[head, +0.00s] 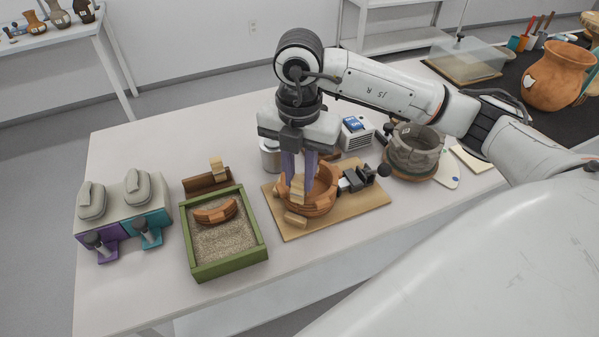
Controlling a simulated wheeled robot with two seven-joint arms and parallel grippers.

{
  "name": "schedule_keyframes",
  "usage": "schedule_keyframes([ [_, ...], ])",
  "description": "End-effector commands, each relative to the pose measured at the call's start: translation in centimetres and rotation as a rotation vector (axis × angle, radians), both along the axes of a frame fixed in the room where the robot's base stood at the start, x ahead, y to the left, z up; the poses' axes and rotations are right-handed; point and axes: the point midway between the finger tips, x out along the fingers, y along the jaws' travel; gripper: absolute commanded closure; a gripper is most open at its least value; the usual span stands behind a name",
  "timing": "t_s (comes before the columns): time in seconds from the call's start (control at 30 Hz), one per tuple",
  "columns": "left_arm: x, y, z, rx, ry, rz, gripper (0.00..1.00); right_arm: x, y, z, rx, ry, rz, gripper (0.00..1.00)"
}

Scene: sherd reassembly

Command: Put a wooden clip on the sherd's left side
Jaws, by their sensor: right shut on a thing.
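My right gripper (299,184) points down over the left part of the terracotta bowl (320,206). It is shut on a pale wooden clip (298,191), at the bowl's left rim; I cannot tell whether the clip touches the rim. A second wooden block or clip (295,220) shows low at the bowl's front left. Another wooden clip (217,166) stands on the brown rack (205,182). A curved terracotta sherd (216,212) lies on the sand in the green tray (229,272). The fingers hide part of the bowl's rim. My left gripper is out of view.
The bowl stands on a wooden board (365,208) with a dark clamp (356,179) at its right. A metal can (270,157) and a white box (355,134) stand behind. A grey pot (413,152) is at right, two purple and teal holders (125,225) at left.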

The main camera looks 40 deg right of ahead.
Motion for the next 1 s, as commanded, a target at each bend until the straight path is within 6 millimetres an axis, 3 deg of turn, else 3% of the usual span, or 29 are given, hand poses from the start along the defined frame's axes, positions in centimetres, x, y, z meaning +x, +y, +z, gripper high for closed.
schedule_keyframes([
  [0.8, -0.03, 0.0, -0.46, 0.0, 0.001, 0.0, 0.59, 0.0, -0.02, -0.56, 0.0, 0.0, 0.0, 0.88],
  [0.83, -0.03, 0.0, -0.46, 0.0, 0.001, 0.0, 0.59, 0.01, -0.01, -0.56, 0.0, 0.0, 0.0, 0.77],
  [0.9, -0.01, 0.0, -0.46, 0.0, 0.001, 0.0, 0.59, 0.01, -0.01, -0.56, 0.0, 0.0, 0.0, 0.65],
  [1.0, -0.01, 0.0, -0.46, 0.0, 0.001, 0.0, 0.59, 0.01, -0.01, -0.55, 0.0, 0.0, 0.0, 0.57],
])
